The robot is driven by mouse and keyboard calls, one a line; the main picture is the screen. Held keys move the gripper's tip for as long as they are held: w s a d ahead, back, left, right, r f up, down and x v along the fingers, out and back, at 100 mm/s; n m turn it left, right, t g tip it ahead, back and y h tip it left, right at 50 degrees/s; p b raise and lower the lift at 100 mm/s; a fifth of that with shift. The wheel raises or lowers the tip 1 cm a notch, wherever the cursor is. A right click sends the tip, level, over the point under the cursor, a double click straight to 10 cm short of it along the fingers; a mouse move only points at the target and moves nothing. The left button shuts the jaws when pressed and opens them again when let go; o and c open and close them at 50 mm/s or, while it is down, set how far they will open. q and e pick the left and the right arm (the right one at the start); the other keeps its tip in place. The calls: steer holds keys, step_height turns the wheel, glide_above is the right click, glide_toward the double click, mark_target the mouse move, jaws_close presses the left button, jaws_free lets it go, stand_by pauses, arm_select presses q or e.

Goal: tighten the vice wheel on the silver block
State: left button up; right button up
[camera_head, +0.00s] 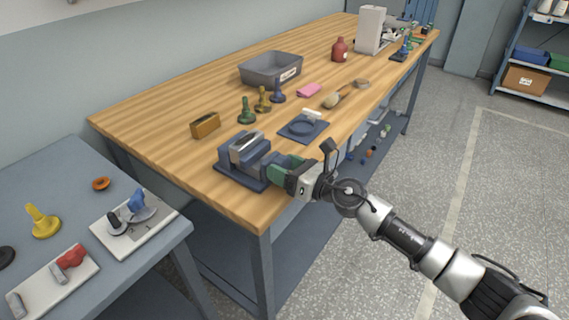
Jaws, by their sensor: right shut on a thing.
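A blue vice (233,162) stands near the front edge of the wooden workbench. The silver block (246,147) sits in its jaws, with its top showing. My right gripper (277,168) reaches in from the right to the vice's right side. It is shut at the spot of the vice wheel, which is mostly hidden by the green and dark gripper parts. I cannot make out the wheel's rim or how far it is turned. My left gripper is out of view.
On the workbench (190,165) are a brass-coloured block (205,125), a blue plate with a ring (303,127), several small coloured pieces and a grey bin (270,69). A lower blue-grey table (60,192) at left holds white boards with clamps. Open floor lies to the right.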

steer(key=shift+m+p, duration=1.05)
steer(key=shift+m, duration=1.05)
steer(key=o, duration=0.9)
steer(key=shift+d, duration=0.1)
steer(key=b+v, duration=0.1)
steer(key=v, duration=0.9)
steer(key=shift+s+d, duration=0.2)
steer(key=shift+d, duration=0.1)
steer(key=shift+f, duration=0.1)
